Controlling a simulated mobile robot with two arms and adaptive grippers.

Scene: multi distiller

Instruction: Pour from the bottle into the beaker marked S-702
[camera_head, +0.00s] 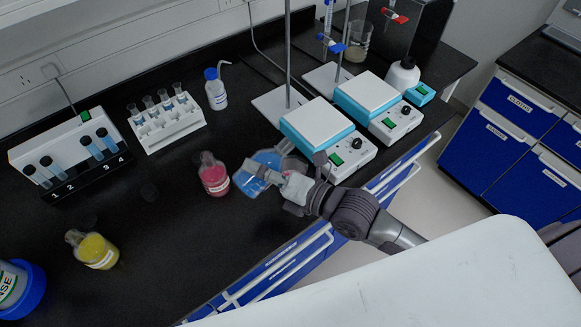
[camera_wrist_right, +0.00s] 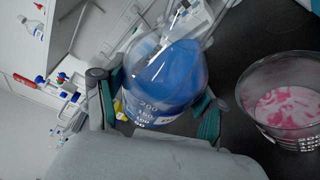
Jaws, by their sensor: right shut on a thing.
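My right gripper (camera_head: 277,174) is shut on a clear graduated vessel of blue liquid (camera_head: 248,184) above the bench near its front edge. In the right wrist view this vessel (camera_wrist_right: 165,80) sits tilted between the two fingers, with white volume marks. A clear vessel with pink-red contents (camera_head: 213,178) stands on the bench just left of it. In the right wrist view an open, wide-rimmed vessel with pink contents (camera_wrist_right: 285,105) is at the right, apart from the held one. I cannot read S-702 on anything. My left gripper is not in view.
A yellow-filled bottle (camera_head: 97,251) stands at the left. A white tube rack (camera_head: 168,124), a wash bottle (camera_head: 215,90) and a numbered tube device (camera_head: 70,150) line the back. Hotplate stirrers (camera_head: 318,125) are right of the gripper. The dark bench (camera_head: 165,225) is mostly clear at centre left.

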